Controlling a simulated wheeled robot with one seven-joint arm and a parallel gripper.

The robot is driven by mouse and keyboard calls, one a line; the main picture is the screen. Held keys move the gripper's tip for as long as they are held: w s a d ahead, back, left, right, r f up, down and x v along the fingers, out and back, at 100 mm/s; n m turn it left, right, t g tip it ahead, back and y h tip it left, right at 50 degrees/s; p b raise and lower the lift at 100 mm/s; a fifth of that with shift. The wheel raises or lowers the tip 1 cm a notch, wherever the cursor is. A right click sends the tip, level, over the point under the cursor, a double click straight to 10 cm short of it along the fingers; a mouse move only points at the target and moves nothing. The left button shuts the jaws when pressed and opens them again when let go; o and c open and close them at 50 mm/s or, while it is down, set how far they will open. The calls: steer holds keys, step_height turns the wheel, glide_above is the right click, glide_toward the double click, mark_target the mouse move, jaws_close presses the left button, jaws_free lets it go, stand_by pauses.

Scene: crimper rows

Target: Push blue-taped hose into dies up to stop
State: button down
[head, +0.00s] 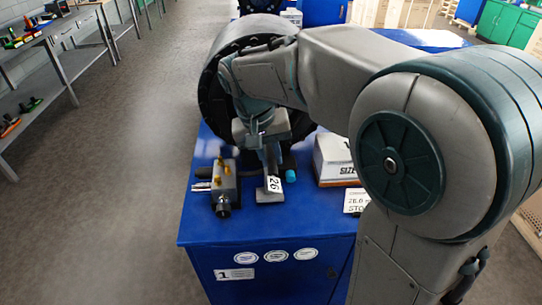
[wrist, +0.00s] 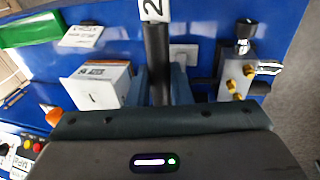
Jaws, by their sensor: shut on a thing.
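My gripper (head: 268,150) points down over the blue bench in front of the crimper. In the wrist view my gripper (wrist: 160,88) is shut on a black hose (wrist: 157,62), which runs between its two fingers. A white tag (wrist: 153,10) with a "2" is on the hose's far part. In the head view the tag (head: 274,184) reads "26". A small bright blue piece (head: 290,176) shows beside it; I cannot tell whether this is the tape. The crimper (head: 212,88) is a large dark drum behind my gripper. My arm hides its middle, so the dies cannot be made out.
A metal block with brass fittings (head: 224,186) stands left of my gripper on the blue bench (head: 270,229). A white box (head: 333,160) marked "SIZE" and a card (head: 356,201) lie to the right. The bench's front edge is close. Floor is clear at left.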

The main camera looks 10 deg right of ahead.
steer(key=shift+w+r+p, duration=0.1)
steer(key=shift+w+p, duration=0.35)
steer(key=shift+w, duration=0.85)
steer(key=shift+r+p, duration=0.5)
steer(key=shift+p, duration=0.45)
steer(key=shift+g, duration=0.3)
jaws_free()
steer(key=p+v, duration=0.5)
steer(key=v, duration=0.2)
steer(key=shift+s, duration=0.1)
stand_by(0.3)
